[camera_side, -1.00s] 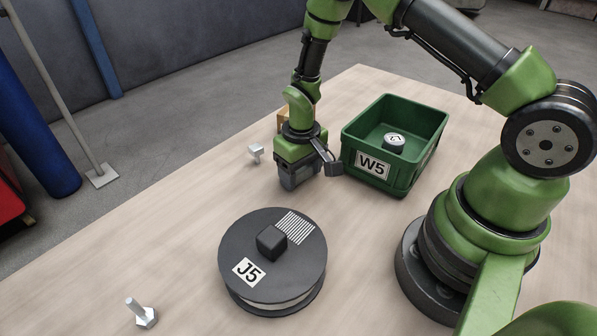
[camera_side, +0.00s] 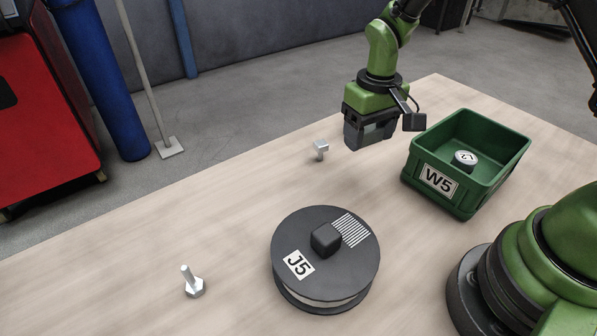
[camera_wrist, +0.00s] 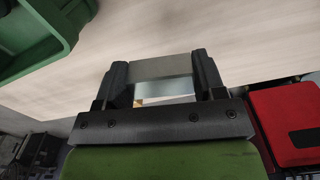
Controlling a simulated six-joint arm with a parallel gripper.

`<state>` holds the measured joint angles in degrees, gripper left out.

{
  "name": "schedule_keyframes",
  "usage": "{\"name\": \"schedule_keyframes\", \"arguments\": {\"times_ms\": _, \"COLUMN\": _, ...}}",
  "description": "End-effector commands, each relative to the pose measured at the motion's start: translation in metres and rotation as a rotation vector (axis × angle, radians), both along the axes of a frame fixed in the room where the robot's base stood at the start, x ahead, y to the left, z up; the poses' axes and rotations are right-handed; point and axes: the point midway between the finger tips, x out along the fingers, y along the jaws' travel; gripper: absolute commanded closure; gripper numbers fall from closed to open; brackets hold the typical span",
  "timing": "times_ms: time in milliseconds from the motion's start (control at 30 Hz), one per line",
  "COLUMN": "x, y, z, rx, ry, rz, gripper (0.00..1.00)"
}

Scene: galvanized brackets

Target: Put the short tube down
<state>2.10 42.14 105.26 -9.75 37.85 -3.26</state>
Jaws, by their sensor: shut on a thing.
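My gripper (camera_side: 369,135) is above the table, to the left of the green bin. In the wrist view its two fingers (camera_wrist: 161,72) are shut on a grey metal piece, the short tube (camera_wrist: 163,88), which spans the gap between them. In the side view the jaws mostly hide the tube. Bare wood tabletop shows beyond the tube in the wrist view.
A green bin (camera_side: 432,203) marked W5 stands right of my gripper, with a round grey piece (camera_side: 465,158) inside. A black round container (camera_side: 325,262) marked J5 stands in front. Bolts stand at left (camera_side: 193,284) and near my gripper (camera_side: 320,150).

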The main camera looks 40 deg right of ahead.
Motion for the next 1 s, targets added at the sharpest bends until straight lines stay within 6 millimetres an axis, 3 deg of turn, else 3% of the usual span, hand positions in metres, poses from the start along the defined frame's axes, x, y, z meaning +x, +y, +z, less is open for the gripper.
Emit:
{"name": "schedule_keyframes", "arguments": {"times_ms": 167, "x": 0.027, "y": 0.021, "z": -0.002, "rx": -0.002, "ry": -0.002, "rz": 0.036, "gripper": 0.61}}
{"name": "schedule_keyframes", "arguments": {"times_ms": 300, "x": 0.057, "y": 0.054, "z": -0.002, "rx": -0.005, "ry": -0.001, "rz": 0.076, "gripper": 0.61}}
{"name": "schedule_keyframes", "arguments": {"times_ms": 500, "x": 0.086, "y": 0.106, "z": -0.002, "rx": -0.006, "ry": 0.000, "rz": 0.122, "gripper": 0.61}}
{"name": "schedule_keyframes", "arguments": {"times_ms": 700, "x": 0.095, "y": 0.144, "z": 0.001, "rx": -0.001, "ry": -0.002, "rz": 0.144, "gripper": 0.61}}
{"name": "schedule_keyframes", "arguments": {"times_ms": 833, "x": 0.096, "y": 0.154, "z": -0.001, "rx": 0.000, "ry": -0.002, "rz": 0.149, "gripper": 0.61}}
{"name": "schedule_keyframes", "arguments": {"times_ms": 1000, "x": 0.096, "y": 0.157, "z": -0.028, "rx": 0.000, "ry": 0.003, "rz": 0.148, "gripper": 0.61}}
